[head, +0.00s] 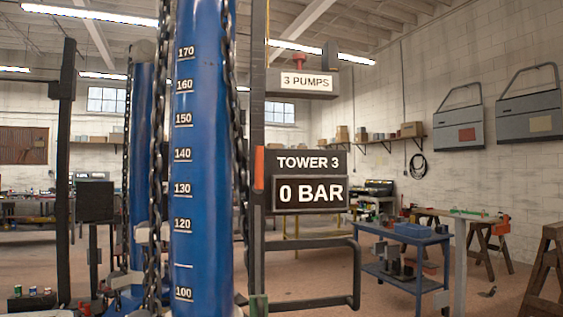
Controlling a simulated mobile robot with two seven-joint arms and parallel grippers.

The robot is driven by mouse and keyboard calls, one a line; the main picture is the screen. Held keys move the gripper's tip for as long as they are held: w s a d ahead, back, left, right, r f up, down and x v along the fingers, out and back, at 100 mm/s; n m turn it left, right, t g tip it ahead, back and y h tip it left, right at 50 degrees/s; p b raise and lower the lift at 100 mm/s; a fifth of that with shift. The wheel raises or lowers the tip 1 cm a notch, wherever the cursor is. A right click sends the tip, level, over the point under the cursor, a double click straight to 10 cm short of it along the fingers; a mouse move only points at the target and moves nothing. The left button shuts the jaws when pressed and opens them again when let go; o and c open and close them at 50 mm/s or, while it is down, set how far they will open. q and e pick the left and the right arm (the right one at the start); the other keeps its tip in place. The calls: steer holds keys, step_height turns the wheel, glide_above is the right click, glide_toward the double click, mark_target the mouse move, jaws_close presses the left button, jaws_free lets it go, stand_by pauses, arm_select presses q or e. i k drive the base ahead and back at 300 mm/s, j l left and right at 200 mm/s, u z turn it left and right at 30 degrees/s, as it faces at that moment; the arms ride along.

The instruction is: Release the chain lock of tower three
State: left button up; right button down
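Tower three stands close in front of me, with a large blue column (198,150) marked with a scale from 100 to 170. Dark chains hang beside it, one on the left (157,130) and one on the right (238,120). A dark upright post (256,90) right of the column bears the TOWER 3 sign (308,160) and a display (310,194) reading 0 BAR. An orange-red piece (259,168) sits upright on this post and a green piece (259,305) near its foot. I cannot tell which part is the chain lock. Neither gripper shows.
A 3 PUMPS box (303,83) with a red knob is above the sign. A dark tubular frame (320,303) juts right below it. Another blue column (140,150) stands behind on the left. A blue workbench (402,233) and sawhorses are at right, with open floor between.

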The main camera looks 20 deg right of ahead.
mark_target(258, 188)
steer(key=i+l, duration=0.75)
steer(key=l, duration=0.2)
steer(key=i+l+u, duration=0.1)
steer(key=i+l, duration=0.3)
